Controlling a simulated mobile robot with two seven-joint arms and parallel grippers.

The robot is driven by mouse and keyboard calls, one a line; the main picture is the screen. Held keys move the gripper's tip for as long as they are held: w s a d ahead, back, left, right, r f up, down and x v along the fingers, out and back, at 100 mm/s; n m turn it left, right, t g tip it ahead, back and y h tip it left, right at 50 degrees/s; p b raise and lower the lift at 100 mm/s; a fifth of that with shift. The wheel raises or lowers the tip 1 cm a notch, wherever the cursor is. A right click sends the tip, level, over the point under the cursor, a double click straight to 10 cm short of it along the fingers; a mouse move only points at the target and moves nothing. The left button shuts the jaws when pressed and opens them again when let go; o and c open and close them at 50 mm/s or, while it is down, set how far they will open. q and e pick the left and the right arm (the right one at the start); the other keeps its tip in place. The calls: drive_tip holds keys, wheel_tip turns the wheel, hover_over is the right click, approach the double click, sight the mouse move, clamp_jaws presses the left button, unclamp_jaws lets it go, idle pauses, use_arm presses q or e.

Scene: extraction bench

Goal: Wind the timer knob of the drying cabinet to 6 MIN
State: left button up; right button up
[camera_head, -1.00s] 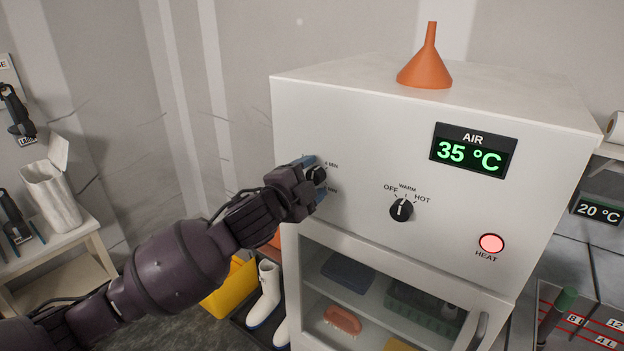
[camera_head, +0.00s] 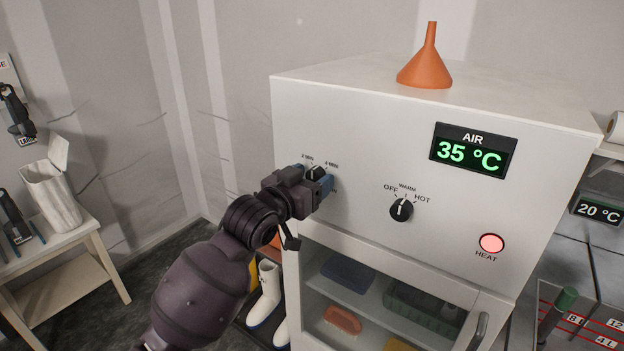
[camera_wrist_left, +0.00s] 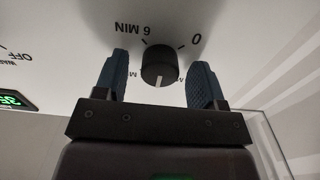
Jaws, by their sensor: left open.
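The timer knob (camera_head: 314,172) is a round black knob with a white pointer on the upper left of the white drying cabinet's front (camera_head: 375,130). My left gripper (camera_head: 316,180) is at the knob and partly covers it from below. In the left wrist view, which is upside down, the knob (camera_wrist_left: 159,65) sits between the tips of my open left gripper (camera_wrist_left: 158,80), with a gap on each side. Other labels are partly hidden by the fingers. My right gripper is not in view.
A second knob (camera_head: 401,210) marked OFF, WARM, HOT is right of the timer. A red HEAT lamp (camera_head: 491,243) is lit, and the AIR display (camera_head: 473,150) reads 35 °C. An orange funnel (camera_head: 425,66) stands on top. White boots (camera_head: 265,295) are below left.

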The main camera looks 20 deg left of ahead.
use_arm(q)
drive_tip(key=n, duration=0.8)
drive_tip(key=shift+n, duration=0.3)
drive_tip(key=n, duration=0.9)
